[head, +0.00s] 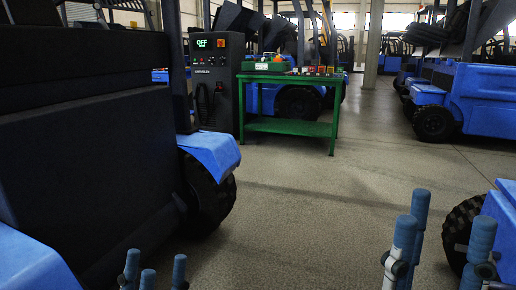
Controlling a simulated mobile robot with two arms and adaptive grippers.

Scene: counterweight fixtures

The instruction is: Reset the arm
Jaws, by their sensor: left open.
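My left gripper (157,268) shows at the bottom edge left of the middle, with blue-tipped fingers pointing up and spread apart. It is open with nothing between the fingers. My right gripper (444,232) stands at the bottom right, larger in view. Its blue fingers point up with a wide gap between them, and it is open and empty. Floor shows behind both grippers, and neither is seen touching anything. The arms and the lower parts of both grippers are cut off by the bottom edge.
A blue and black forklift (90,130) fills the left side close by. A black charger cabinet (214,85) reading "OFF" stands beside a green table (290,125) holding a green case (265,66). Blue vehicles (485,100) line the right. The grey floor (320,200) between is clear.

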